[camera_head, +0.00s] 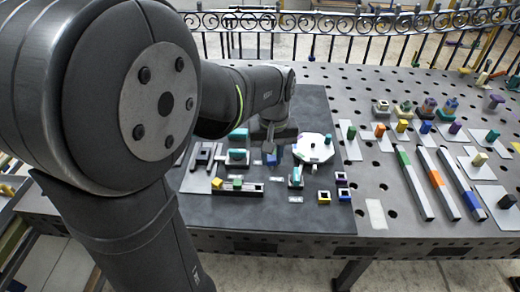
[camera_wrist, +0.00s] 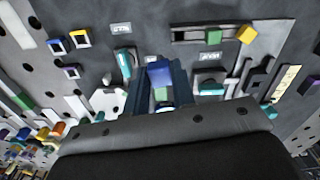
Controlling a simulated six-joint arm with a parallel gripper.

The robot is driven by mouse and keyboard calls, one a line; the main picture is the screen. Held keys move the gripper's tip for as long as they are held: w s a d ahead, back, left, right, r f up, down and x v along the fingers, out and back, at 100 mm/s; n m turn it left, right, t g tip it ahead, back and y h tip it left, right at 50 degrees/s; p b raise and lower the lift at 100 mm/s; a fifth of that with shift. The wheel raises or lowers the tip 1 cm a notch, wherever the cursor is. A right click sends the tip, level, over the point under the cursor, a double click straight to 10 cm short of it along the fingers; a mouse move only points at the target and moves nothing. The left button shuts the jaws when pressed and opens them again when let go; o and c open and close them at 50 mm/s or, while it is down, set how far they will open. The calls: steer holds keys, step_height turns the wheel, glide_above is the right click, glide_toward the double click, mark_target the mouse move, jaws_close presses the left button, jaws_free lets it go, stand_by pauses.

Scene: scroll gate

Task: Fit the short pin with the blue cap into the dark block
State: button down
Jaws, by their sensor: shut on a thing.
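My gripper (camera_wrist: 160,88) is shut on the short pin with the blue cap (camera_wrist: 159,72). The blue also shows under my gripper in the head view (camera_head: 271,159). The pin's lower end cannot be made out. A long dark block (camera_head: 248,192) lies on the mat in front of my gripper, and it also shows at the top of the wrist view (camera_wrist: 199,41). The pin is apart from this block.
A white octagonal plate (camera_head: 313,149) stands right of my gripper. A teal-topped block (camera_head: 237,156) is close on the left. Several bars and pieces fill the table's right side.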

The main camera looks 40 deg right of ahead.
steer(key=shift+w+a+f+n, duration=0.65)
steer(key=shift+w+a+f, duration=0.5)
steer(key=shift+w, duration=3)
steer(key=shift+w+a+f+n, duration=0.7)
steer(key=shift+w+a+f, duration=0.4)
steer(key=shift+w, duration=3.05)
steer(key=shift+w+a+f+n, duration=0.65)
steer(key=shift+w+a+f, duration=0.5)
steer(key=shift+w, duration=3)
steer(key=shift+f, duration=1.75)
steer(key=c, duration=0.7)
jaws_free()
steer(key=shift+o, duration=0.2)
step_height(320, 180, up, 7)
